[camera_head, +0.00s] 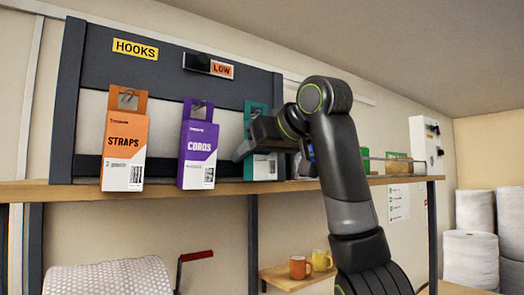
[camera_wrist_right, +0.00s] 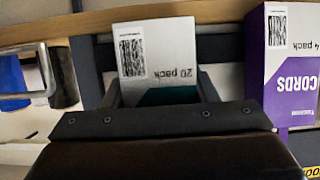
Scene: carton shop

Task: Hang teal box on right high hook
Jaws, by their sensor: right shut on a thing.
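The teal box (camera_head: 265,168) is upright at the right end of the hook rack, with a white lower part. My right gripper (camera_head: 249,146) is shut on it and hides its middle. Its teal top tab (camera_head: 252,106) shows above the gripper; I cannot tell whether a hook passes through it. In the right wrist view the box (camera_wrist_right: 157,60) appears upside down between the fingers (camera_wrist_right: 155,103), with "20 pack" on its white part. My left gripper is not in view.
The orange STRAPS box (camera_head: 125,150) and purple CORDS box (camera_head: 198,150) stand upright left of the teal box, at hooks. The dark rack (camera_head: 150,70) bears HOOKS and LOW signs. A wooden shelf (camera_head: 75,190) runs below; mugs (camera_head: 300,267) sit lower.

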